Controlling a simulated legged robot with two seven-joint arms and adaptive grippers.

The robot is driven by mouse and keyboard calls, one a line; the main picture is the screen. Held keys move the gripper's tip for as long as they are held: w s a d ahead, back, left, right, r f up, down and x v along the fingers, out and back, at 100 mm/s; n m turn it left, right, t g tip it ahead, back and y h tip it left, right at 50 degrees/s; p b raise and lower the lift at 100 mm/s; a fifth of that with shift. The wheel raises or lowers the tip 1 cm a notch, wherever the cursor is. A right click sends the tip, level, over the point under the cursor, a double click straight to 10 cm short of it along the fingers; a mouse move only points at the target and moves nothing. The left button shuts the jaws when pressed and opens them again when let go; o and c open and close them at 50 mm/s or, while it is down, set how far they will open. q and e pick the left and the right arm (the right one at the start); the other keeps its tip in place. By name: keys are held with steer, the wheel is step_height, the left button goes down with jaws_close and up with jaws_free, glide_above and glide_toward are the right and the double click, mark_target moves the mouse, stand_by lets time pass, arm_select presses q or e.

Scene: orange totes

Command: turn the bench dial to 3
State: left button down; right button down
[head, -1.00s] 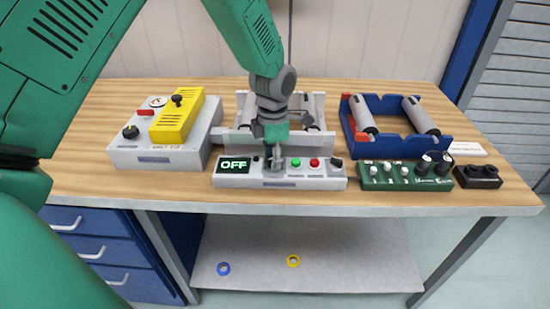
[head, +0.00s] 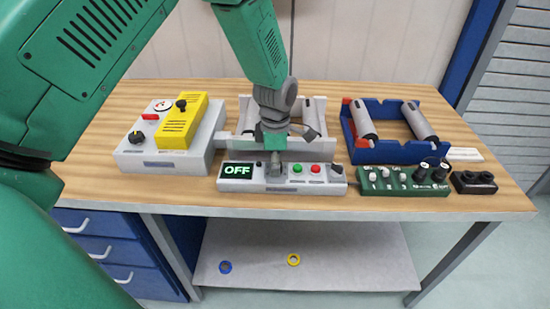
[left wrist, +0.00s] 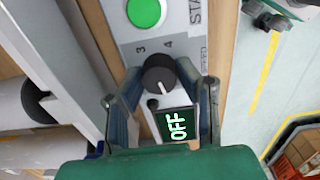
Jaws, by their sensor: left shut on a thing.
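The bench dial (left wrist: 158,75) is a round black knob with a white pointer line, seen in the left wrist view. The digits 3 and 4 are printed beside it; the white line appears to lie on the side toward the display, away from them. My left gripper (left wrist: 160,96) has its two fingers on either side of the knob, shut on it. In the head view my left gripper (head: 274,172) points down at the light grey control box (head: 283,187) and hides the dial. The box's display (head: 237,171) reads OFF. My right gripper is not in view.
On the box, green (head: 297,169) and red (head: 315,169) buttons and a black knob (head: 337,169) sit to the right. A grey roller frame (head: 246,141) stands behind. A yellow-topped unit (head: 180,122) is left; a blue roller frame (head: 385,155) and green panel (head: 405,188) are right.

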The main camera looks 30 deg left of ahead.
arm_select(q)
steer(key=m+p, duration=0.1)
steer(key=m, duration=0.1)
steer(key=m+p, duration=0.1)
steer(key=shift+w+d+r+m, duration=0.1)
steer(key=shift+d+m, duration=0.05)
steer(key=shift+m, duration=0.25)
steer(key=m+p, duration=0.1)
steer(key=m, duration=0.2)
steer(key=shift+m+p, duration=0.3)
steer(key=shift+p, duration=0.1)
steer(key=m+p, duration=0.1)
steer(key=m, duration=0.2)
steer(key=shift+m, duration=0.4)
steer(key=m+p, duration=0.1)
steer(key=m, duration=0.2)
steer(key=shift+m, duration=0.3)
steer(key=m, duration=0.3)
steer(key=shift+m+p, duration=0.3)
steer(key=shift+p, duration=0.05)
steer(key=m, duration=0.4)
steer(key=shift+f+m+p, duration=0.2)
steer(key=shift+m+p, duration=0.1)
steer(key=shift+p, duration=0.05)
steer(key=m, duration=0.4)
steer(key=shift+s+m+p, duration=0.2)
steer(key=shift+m+p, duration=0.2)
steer(key=shift+m, duration=1.9)
